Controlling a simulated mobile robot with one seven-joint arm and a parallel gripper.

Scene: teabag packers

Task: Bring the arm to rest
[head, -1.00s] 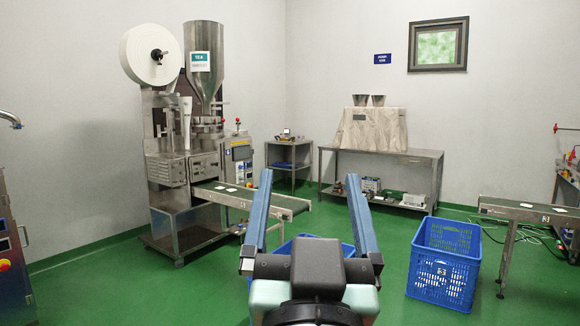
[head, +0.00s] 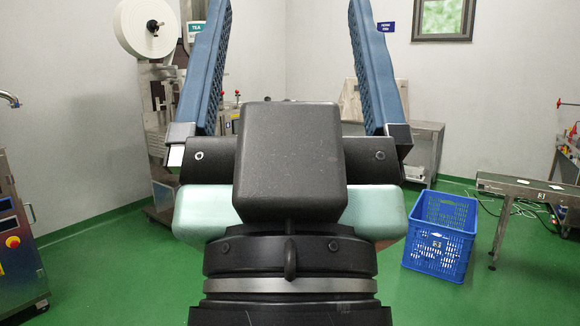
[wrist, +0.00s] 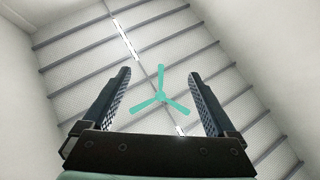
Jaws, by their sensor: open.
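My gripper (head: 288,70) stands upright, close in front of the head camera, and fills the middle of the view. Its two blue fingers are spread wide apart with nothing between them. In the wrist view my gripper (wrist: 158,95) points up at the ceiling (wrist: 75,62), its fingers open and empty. My gripper and wrist hide much of the tea machine and the back table in the head view.
A blue crate (head: 438,240) stands on the green floor at right, beside a conveyor (head: 530,190). A steel cabinet (head: 15,240) is at the left edge. The tea machine's white reel (head: 146,28) shows behind my left finger. A green ceiling fan (wrist: 160,97) hangs overhead.

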